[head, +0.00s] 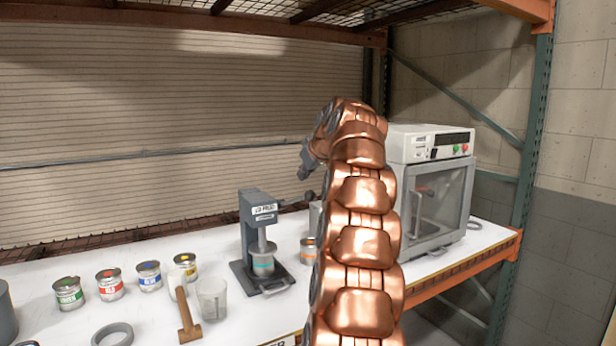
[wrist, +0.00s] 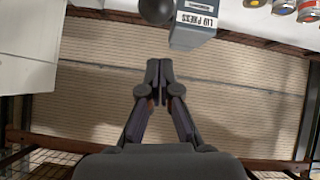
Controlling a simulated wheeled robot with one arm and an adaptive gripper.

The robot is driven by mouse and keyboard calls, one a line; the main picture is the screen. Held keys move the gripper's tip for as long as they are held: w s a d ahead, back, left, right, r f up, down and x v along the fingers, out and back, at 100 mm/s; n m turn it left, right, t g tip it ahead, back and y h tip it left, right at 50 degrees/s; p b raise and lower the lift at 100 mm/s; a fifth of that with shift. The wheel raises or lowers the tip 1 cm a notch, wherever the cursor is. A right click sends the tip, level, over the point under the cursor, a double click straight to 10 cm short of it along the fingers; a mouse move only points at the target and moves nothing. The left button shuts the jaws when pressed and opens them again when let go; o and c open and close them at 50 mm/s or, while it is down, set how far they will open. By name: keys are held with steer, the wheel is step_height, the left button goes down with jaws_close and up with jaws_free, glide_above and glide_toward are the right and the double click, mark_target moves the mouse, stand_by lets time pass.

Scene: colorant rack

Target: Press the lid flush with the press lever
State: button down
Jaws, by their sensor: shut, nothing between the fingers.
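The lid press (head: 256,212) is a grey-blue column on a dark base, standing on the white worktop. A can with a teal band (head: 263,264) stands under its ram, and I cannot tell how the lid sits. The press lever ends in a dark round knob (head: 310,196) to the right of the press head. In the wrist view the press head (wrist: 196,20) and the knob (wrist: 157,9) show at the top edge. My gripper (wrist: 159,64) is shut and empty, its fingertips apart from the knob. In the head view my gripper (head: 303,174) is just above the knob.
Several labelled cans (head: 111,284), a mallet (head: 187,318), a clear beaker (head: 212,299) and a grey ring (head: 113,335) stand or lie left of the press. Another can (head: 308,250) is to its right. A white cabinet machine (head: 437,190) stands behind my arm at right.

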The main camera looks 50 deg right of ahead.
steer(key=shift+s+a+r+b, duration=0.1)
steer(key=shift+r+b, duration=0.3)
steer(key=shift+r, duration=0.05)
steer(key=b+v, duration=0.1)
steer(key=v, duration=0.8)
steer(key=shift+s, duration=0.15)
steer(key=shift+a, duration=0.1)
